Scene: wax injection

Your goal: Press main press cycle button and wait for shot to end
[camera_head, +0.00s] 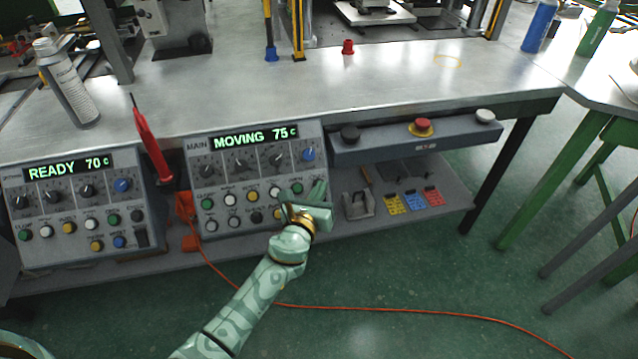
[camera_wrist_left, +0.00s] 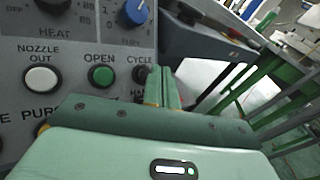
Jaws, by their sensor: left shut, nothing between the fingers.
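The main control panel (camera_head: 258,160) is mounted on the front of the bench, and its green display (camera_head: 254,137) reads "MOVING 75 C". My left gripper (camera_head: 318,192) is shut and empty at the panel's lower right corner. In the left wrist view, my left gripper's fingers (camera_wrist_left: 162,88) reach toward the control labelled CYCLE (camera_wrist_left: 140,75). The fingers partly cover that control, and I cannot tell whether they touch it. The green OPEN button (camera_wrist_left: 101,76) and the white NOZZLE OUT button (camera_wrist_left: 41,78) are to its left. My right gripper does not show.
A second panel (camera_head: 75,205) at left reads "READY 70 C". A bar with a red button (camera_head: 421,127) and two others is to the right. A red tool (camera_head: 150,140) hangs between the panels. An orange cable (camera_head: 400,311) crosses the floor. A spray bottle (camera_head: 66,84) stands on the bench.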

